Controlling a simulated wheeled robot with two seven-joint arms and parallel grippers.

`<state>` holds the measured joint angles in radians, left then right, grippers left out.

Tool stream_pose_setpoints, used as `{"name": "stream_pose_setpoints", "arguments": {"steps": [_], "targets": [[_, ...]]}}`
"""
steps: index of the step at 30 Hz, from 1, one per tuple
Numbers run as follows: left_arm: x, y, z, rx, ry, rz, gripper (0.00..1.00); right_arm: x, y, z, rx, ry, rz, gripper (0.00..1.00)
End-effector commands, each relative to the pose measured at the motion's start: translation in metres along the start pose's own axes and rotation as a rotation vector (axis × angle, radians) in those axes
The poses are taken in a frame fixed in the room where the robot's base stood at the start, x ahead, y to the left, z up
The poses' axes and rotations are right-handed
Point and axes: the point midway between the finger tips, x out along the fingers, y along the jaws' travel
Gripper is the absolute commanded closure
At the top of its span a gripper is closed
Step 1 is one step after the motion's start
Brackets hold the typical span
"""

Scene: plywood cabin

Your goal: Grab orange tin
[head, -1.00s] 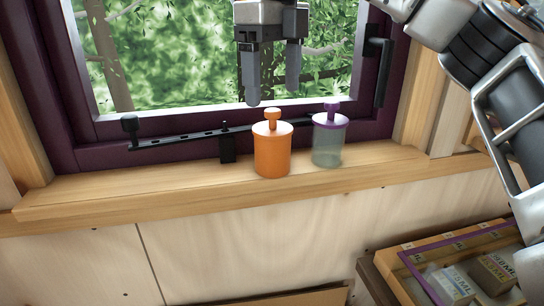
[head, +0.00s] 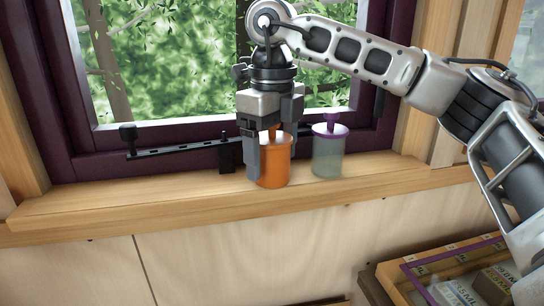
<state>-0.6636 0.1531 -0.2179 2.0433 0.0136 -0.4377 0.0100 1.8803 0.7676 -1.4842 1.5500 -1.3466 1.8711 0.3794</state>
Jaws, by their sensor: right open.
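The orange tin (head: 275,172) stands upright on the wooden window sill. My left gripper is not in view.
A clear jar with a purple lid (head: 329,150) stands close to the right of the tin. A black window stay (head: 185,146) runs behind and left. The sill (head: 120,205) is bare at left. A wooden box (head: 415,285) with cartons sits at lower right.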

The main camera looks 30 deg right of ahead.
Motion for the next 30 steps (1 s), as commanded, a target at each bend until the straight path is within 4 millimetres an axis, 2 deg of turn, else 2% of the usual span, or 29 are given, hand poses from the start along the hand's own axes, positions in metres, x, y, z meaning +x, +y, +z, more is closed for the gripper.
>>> {"name": "stream_pose_setpoints", "arguments": {"steps": [1, 6, 15, 20, 25, 28, 30], "targets": [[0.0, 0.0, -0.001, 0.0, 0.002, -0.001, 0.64, 0.0, 0.0, 0.0, 0.0, 0.0, 0.0, 0.22], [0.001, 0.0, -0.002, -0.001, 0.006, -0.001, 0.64, 0.0, 0.0, 0.0, 0.0, 0.0, 0.0, 0.69], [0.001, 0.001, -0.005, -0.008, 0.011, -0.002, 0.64, -0.002, 0.0, 0.0, 0.0, -0.001, 0.0, 0.7], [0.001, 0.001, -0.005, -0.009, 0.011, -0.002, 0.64, -0.01, 0.0, 0.001, -0.001, -0.002, 0.0, 0.7], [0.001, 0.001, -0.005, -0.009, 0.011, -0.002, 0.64, -0.035, 0.001, 0.001, -0.002, -0.003, 0.0, 0.7], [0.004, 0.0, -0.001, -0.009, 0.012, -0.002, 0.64, -0.05, 0.013, -0.011, -0.006, -0.004, -0.001, 0.7], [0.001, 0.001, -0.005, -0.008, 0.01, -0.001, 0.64, -0.069, 0.021, -0.019, -0.004, -0.006, -0.004, 0.7]]}}
